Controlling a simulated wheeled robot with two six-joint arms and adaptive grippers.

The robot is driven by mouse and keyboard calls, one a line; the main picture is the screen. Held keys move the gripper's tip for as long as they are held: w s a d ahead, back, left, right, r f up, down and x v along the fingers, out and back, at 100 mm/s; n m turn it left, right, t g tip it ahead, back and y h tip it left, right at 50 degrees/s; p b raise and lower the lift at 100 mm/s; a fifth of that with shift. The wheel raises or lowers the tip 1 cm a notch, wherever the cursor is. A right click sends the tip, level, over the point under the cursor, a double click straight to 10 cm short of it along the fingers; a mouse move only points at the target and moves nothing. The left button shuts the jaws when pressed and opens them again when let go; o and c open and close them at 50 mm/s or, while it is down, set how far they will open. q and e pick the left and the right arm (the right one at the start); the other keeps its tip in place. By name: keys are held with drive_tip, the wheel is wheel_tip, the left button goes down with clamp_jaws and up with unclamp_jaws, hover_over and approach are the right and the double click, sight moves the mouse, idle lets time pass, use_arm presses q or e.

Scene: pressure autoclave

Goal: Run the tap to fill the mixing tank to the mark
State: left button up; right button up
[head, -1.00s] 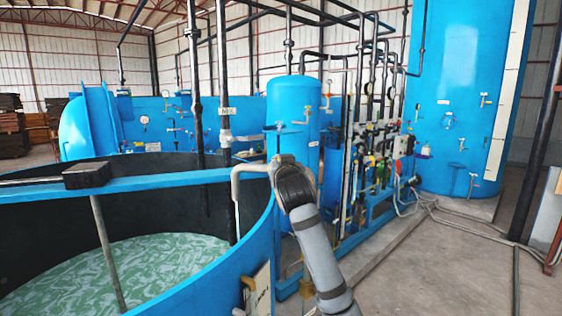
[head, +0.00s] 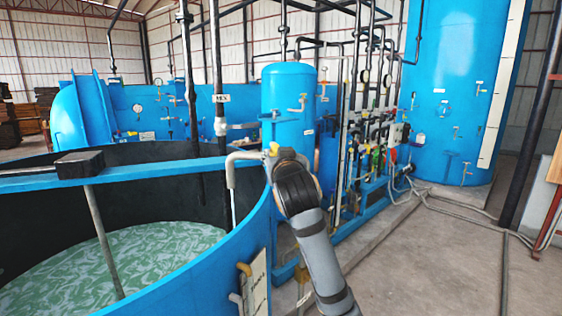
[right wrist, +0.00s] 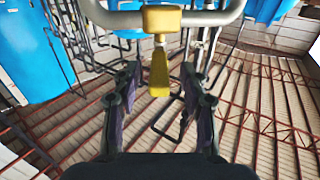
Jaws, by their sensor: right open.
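The blue mixing tank (head: 258,222) is open-topped, with green-white water (head: 150,262) low inside its dark wall. A grey tap spout (head: 231,170) bends down over the rim. A thin pale streak (head: 233,208) below it looks like running water. The tap's yellow handle (right wrist: 159,65) sits on the pale pipe in the right wrist view; a bit of yellow also shows in the head view (head: 274,149). My right gripper (right wrist: 160,100) is open, its fingers on either side of the handle, with gaps visible. In the head view my wrist hides its fingers. No fill mark is readable.
A blue beam with a black box (head: 78,165) and a grey rod crosses the tank. A pale plate (head: 257,285) is on the tank's outside. A blue cylinder (head: 288,100) and a pipe rack (head: 370,150) stand behind. The floor (head: 440,265) at right is mostly clear.

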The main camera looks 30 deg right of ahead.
drive_tip(key=v, duration=0.6)
drive_tip(key=shift+s, duration=0.1)
idle(7.3)
